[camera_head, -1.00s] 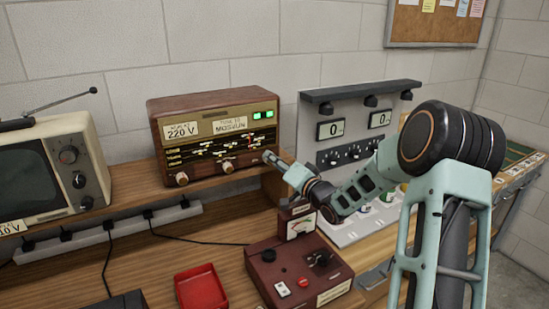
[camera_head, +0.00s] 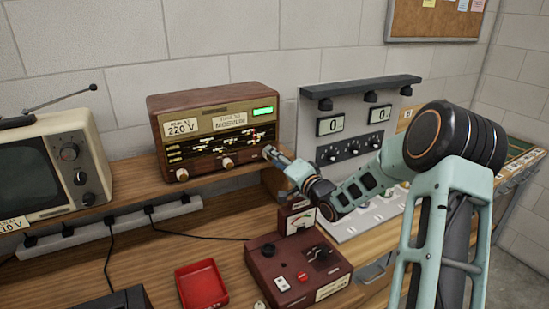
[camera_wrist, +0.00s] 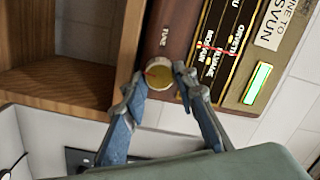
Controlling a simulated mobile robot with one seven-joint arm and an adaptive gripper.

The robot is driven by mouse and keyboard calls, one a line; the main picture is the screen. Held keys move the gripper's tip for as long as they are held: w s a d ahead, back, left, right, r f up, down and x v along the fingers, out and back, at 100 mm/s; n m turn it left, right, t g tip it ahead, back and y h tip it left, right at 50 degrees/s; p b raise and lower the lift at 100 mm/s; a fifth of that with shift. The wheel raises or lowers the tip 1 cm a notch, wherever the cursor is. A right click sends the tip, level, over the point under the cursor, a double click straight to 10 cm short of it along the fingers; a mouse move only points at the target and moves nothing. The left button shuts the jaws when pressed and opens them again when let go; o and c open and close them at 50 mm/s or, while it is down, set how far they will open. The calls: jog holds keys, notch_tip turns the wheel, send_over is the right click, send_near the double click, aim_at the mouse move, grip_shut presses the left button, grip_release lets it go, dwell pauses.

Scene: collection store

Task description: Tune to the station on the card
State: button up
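The brown wooden radio (camera_head: 200,98) stands on the shelf. A card (camera_head: 248,121) on its front starts "TUNE TO"; its end, "SVUN", shows in the wrist view (camera_wrist: 283,17). The dial (camera_wrist: 218,42) has a red pointer line across small station names that I cannot read surely. A green indicator (camera_head: 263,111) shows one continuous bar, also in the wrist view (camera_wrist: 257,82). The knob is largely hidden in the head view.
Two more knobs (camera_head: 227,162) sit along the radio's lower front. A television (camera_head: 40,170) is at left, a grey meter panel (camera_head: 350,150) at right. A maroon tester (camera_head: 290,275) and red tray (camera_head: 201,287) are on the bench below.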

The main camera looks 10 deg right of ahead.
jog(key=o, duration=0.4)
jog(key=v, duration=1.2)
